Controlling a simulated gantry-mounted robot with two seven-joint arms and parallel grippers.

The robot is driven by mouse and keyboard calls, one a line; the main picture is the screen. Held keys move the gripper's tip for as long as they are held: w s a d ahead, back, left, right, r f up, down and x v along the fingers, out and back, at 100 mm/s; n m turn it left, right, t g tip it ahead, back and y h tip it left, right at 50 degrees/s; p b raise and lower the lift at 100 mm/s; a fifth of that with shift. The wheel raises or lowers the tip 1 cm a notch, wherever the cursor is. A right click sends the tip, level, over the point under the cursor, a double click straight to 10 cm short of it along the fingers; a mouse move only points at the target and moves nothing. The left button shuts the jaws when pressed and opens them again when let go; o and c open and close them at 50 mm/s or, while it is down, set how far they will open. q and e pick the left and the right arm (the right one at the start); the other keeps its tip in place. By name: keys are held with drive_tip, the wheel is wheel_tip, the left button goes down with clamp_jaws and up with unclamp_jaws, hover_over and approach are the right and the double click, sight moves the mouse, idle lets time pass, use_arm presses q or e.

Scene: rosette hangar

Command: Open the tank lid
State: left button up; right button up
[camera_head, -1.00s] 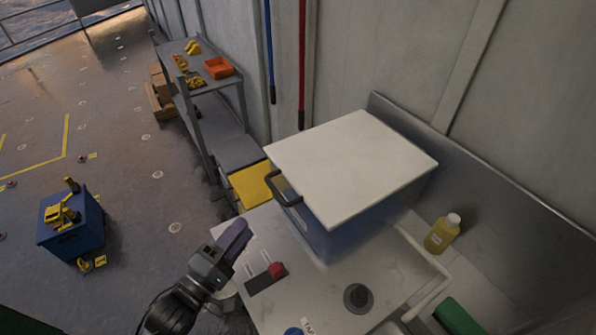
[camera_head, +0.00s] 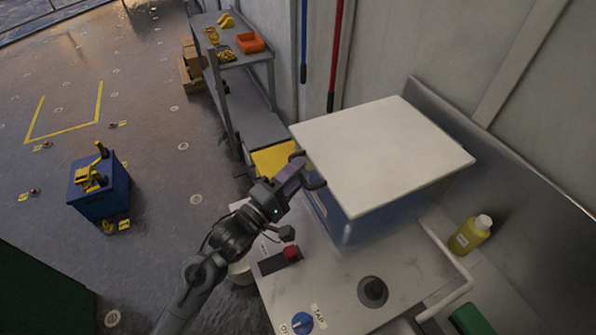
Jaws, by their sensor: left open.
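The tank is a blue box (camera_head: 372,222) on the counter, with a flat white lid (camera_head: 382,152) lying closed over it. A dark handle (camera_head: 316,184) sticks out at the lid's left front edge. The gripper is open; whether the handle lies between the fingers I cannot tell. My right gripper is not in view.
On the metal counter (camera_head: 410,262) are a red button (camera_head: 291,253), a blue knob (camera_head: 302,322) and a black round fitting (camera_head: 372,291). A yellow bottle (camera_head: 470,235) stands to the right. A shelf rack (camera_head: 250,125) is behind left. A wall closes off the back.

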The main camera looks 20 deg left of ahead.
use_arm(q)
drive_tip(key=shift+w+d+r, duration=0.1)
drive_tip(key=shift+w, duration=0.25)
clamp_jaws()
